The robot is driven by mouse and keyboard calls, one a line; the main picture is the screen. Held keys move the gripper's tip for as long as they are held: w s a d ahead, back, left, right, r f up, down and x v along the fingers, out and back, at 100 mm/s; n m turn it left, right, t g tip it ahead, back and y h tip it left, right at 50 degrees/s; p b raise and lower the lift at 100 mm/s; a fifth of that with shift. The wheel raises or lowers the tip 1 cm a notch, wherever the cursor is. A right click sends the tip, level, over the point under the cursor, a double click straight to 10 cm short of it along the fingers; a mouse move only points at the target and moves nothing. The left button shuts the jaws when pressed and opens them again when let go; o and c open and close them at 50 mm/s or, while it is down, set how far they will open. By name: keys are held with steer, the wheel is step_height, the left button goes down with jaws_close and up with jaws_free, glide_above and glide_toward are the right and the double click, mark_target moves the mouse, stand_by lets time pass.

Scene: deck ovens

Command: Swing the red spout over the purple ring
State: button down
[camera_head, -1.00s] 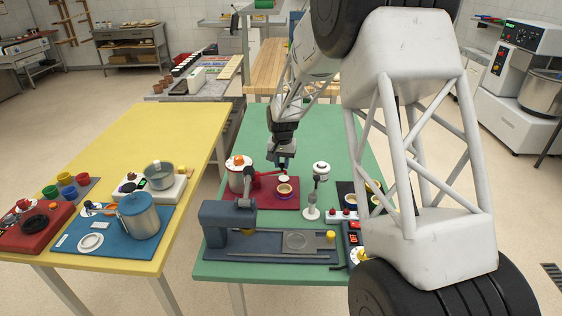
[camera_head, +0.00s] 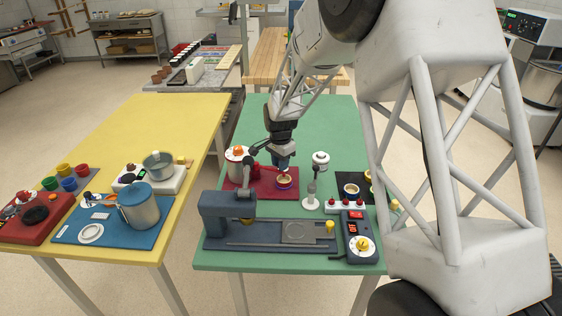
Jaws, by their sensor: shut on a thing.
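The red spout (camera_head: 262,173) reaches right from a pot with a white and orange top (camera_head: 237,165) on a dark red mat. My gripper (camera_head: 283,167) points down at the spout's outer end and is shut on it; the fingers and arm links hide most of that end. A small cream cup (camera_head: 287,182) stands just below and in front of the fingers, with the purple ring (camera_head: 285,188) around its base. The spout's end appears at or very near the cup's back edge; I cannot tell whether it lies fully over the ring.
A white post stand (camera_head: 312,190) is close on the right, with a red-buttoned strip (camera_head: 345,207) and a timer box (camera_head: 358,240) beyond. The green table (camera_head: 330,125) is clear behind.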

stand_by(0.3)
steer(key=c, duration=0.9)
jaws_free()
steer(key=shift+c, duration=0.2)
steer(key=shift+r, duration=0.1)
steer(key=shift+r, duration=3.75)
steer(key=shift+s+r, duration=0.1)
